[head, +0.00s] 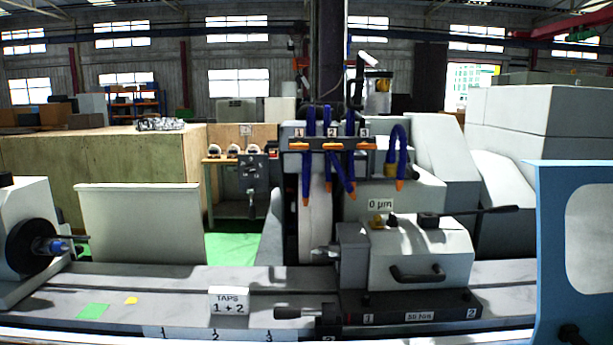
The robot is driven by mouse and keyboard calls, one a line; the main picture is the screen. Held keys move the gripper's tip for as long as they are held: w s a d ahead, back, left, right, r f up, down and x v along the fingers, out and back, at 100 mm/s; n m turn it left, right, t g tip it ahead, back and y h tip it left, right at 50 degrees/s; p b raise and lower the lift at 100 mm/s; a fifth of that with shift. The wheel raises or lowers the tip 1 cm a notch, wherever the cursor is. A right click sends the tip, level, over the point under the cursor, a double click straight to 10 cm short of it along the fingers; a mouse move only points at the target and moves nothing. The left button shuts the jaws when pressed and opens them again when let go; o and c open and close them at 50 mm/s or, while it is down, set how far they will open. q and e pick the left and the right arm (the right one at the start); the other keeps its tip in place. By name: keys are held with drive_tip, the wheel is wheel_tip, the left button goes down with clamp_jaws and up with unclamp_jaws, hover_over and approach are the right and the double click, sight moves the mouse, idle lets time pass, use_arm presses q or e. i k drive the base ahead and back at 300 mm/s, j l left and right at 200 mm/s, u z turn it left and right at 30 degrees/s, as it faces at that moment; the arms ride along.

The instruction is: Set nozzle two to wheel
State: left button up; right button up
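Blue coolant hoses hang from a bar with number plates 1, 2 and 3. The hose under plate 1 (307,165) hangs straight down in front of the pale grinding wheel (316,225). A further hose (399,150) loops over at the right, with an orange tip pointing down. Neither of my grippers shows.
Orange tap handles (332,147) lie level under the plates. The tailstock (420,255) stands right of the wheel, and the workhead (30,235) is far left. A blue-framed panel (560,250) blocks the right edge.

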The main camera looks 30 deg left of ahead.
sight(345, 180)
drive_tip(key=i+l+u, duration=0.1)
drive_tip(key=u, duration=0.3)
drive_tip(key=i+l+u, duration=0.15)
drive_tip(key=u, duration=0.2)
drive_tip(key=l+u, duration=0.2)
drive_tip(key=u, duration=0.2)
drive_tip(key=i+l, duration=0.05)
